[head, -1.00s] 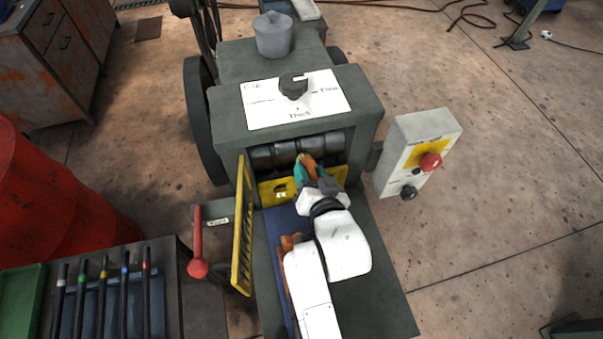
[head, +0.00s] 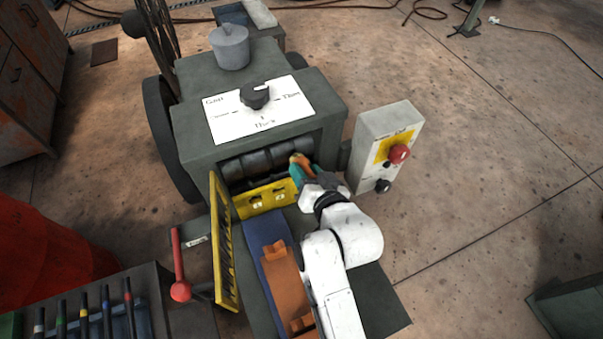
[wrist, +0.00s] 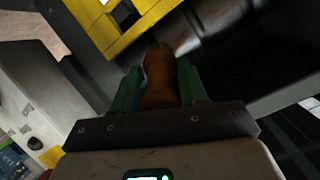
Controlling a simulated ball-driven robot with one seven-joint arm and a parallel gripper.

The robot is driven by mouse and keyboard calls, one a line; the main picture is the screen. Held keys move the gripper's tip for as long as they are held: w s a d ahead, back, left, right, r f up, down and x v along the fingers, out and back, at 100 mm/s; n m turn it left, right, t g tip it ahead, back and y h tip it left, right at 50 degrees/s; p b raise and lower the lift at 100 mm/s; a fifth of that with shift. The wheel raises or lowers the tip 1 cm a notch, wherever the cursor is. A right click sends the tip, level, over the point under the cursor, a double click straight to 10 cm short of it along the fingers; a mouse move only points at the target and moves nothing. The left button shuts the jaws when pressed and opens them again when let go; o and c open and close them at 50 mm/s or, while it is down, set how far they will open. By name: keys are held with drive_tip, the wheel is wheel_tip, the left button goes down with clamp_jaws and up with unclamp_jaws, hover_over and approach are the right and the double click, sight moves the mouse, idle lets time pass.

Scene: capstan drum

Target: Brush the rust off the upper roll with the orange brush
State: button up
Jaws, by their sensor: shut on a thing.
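My gripper (head: 298,172) is shut on the orange brush (head: 303,160) at the right end of the machine's roll opening. In the wrist view the brush handle (wrist: 160,78) lies between the two green fingers and points toward the roll. The dark grey upper roll (head: 255,162) lies across the opening under the machine's top. It also shows in the wrist view (wrist: 215,25), close in front of the brush. The brush tip is dark there, and I cannot tell whether it touches the roll. Rust patches are too small to make out.
A yellow slotted plate (head: 265,199) stands below the rolls, and a yellow guard (head: 224,245) stands open at the left. A red-knobbed lever (head: 180,290) is left of it. A control box with a red button (head: 398,154) stands right of my gripper. An orange holder (head: 285,285) lies before the opening.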

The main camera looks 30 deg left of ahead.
drive_tip(key=s+a+b, duration=0.1)
drive_tip(key=s+a, duration=0.7)
drive_tip(key=s, duration=0.1)
drive_tip(key=shift+s, duration=0.15)
idle(1.1)
drive_tip(key=shift+d, duration=0.1)
drive_tip(key=shift+s+d+p, duration=0.45)
drive_tip(key=shift+s+d, duration=0.5)
drive_tip(key=shift+d, duration=0.2)
drive_tip(key=shift+s+d+p, duration=0.4)
drive_tip(key=shift+s+d, duration=0.55)
drive_tip(key=shift+d, duration=0.2)
